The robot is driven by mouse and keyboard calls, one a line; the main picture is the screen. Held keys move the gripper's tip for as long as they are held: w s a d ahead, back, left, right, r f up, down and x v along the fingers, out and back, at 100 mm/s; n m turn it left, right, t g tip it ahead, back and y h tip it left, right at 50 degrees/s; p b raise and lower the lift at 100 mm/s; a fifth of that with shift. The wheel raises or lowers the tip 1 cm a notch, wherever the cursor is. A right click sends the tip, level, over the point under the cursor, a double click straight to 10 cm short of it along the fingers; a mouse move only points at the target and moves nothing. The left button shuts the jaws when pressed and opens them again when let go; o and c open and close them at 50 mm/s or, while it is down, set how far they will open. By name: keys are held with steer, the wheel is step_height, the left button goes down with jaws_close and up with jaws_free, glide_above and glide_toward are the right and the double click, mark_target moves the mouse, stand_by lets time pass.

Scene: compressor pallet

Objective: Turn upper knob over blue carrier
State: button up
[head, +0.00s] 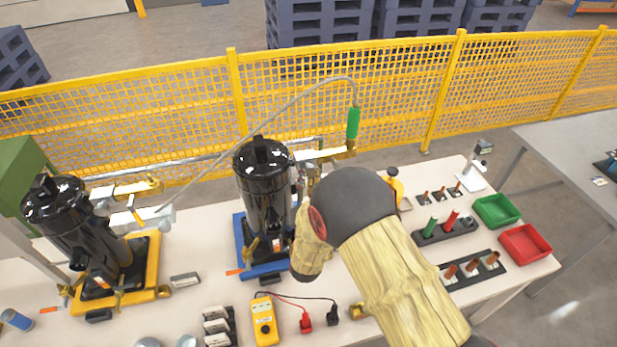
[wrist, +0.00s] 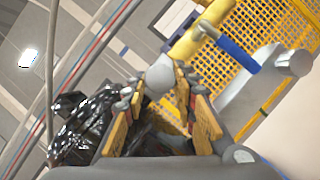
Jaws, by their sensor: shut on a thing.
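The blue carrier (head: 243,241) lies on the table in the head view and bears an upright black cylinder (head: 268,192). My gripper (wrist: 160,82) is shut on a pale grey rounded knob (wrist: 161,71), the upper knob, which shows between its yellow-and-grey fingertips in the wrist view. The rest of the knob is hidden by the fingers. In the head view my arm comes from the lower right to the right side of the cylinder, and it hides the gripper and the knob.
A yellow carrier (head: 150,252) with a second black cylinder (head: 72,222) stands at left. A hose with a green sleeve (head: 353,122) rises behind my arm. A yellow meter (head: 264,318) lies in front. Green (head: 497,211) and red (head: 526,245) trays sit at right. A yellow mesh fence (head: 330,95) runs behind.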

steer(key=shift+f+n, duration=0.1)
steer(key=shift+n, duration=0.3)
steer(key=o, duration=1.1)
steer(key=shift+a, duration=0.1)
steer(key=shift+o, duration=0.3)
steer(key=v, duration=1.2)
